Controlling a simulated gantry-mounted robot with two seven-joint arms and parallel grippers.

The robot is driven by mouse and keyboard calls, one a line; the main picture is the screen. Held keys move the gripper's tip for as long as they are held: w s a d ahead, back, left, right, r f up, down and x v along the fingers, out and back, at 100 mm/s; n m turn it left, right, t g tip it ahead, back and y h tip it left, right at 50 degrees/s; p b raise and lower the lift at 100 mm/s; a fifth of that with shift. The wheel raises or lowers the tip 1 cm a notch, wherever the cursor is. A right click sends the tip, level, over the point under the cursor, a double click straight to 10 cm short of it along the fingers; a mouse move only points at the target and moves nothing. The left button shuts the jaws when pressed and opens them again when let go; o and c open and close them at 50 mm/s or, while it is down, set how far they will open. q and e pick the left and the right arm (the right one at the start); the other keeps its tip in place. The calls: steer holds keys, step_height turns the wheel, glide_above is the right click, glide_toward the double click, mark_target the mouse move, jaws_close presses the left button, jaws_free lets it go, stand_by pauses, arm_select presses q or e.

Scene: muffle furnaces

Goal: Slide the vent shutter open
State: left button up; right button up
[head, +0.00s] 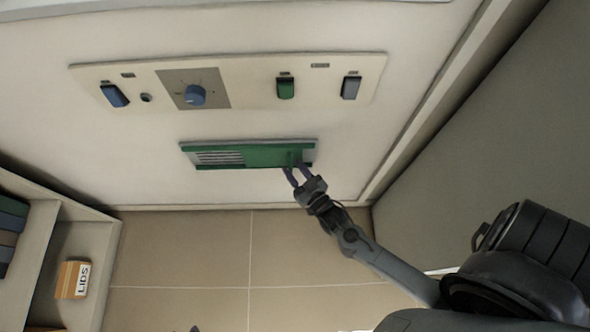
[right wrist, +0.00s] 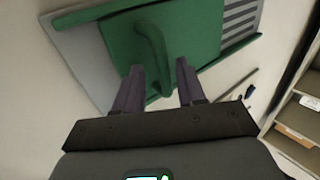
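The green vent shutter (head: 262,156) sits in a long horizontal vent frame on the pale furnace front in the head view. Pale slats (head: 218,158) show at its left part. In the right wrist view the shutter (right wrist: 205,30) carries a raised green handle (right wrist: 152,45), with slats (right wrist: 240,17) beyond it on the right. My right gripper (head: 291,172) is at the shutter's right part. In the right wrist view the gripper (right wrist: 160,84) has its fingers apart, one on each side of the handle's near end, with gaps visible. I cannot make out my left gripper.
Above the vent is a control panel (head: 245,84) with a blue knob (head: 195,95), a green switch (head: 286,88) and other switches. A box marked LIDS (head: 73,280) stands on a shelf at lower left. Tiled surface (head: 180,250) shows below the furnace front.

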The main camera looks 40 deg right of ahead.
steer(key=shift+a, duration=0.1)
steer(key=s+a+p, duration=0.1)
steer(key=s+p, duration=0.2)
steer(key=s, duration=0.7)
steer(key=shift+s+a, duration=0.15)
steer(key=shift+s, duration=0.2)
steer(key=shift+r, duration=0.1)
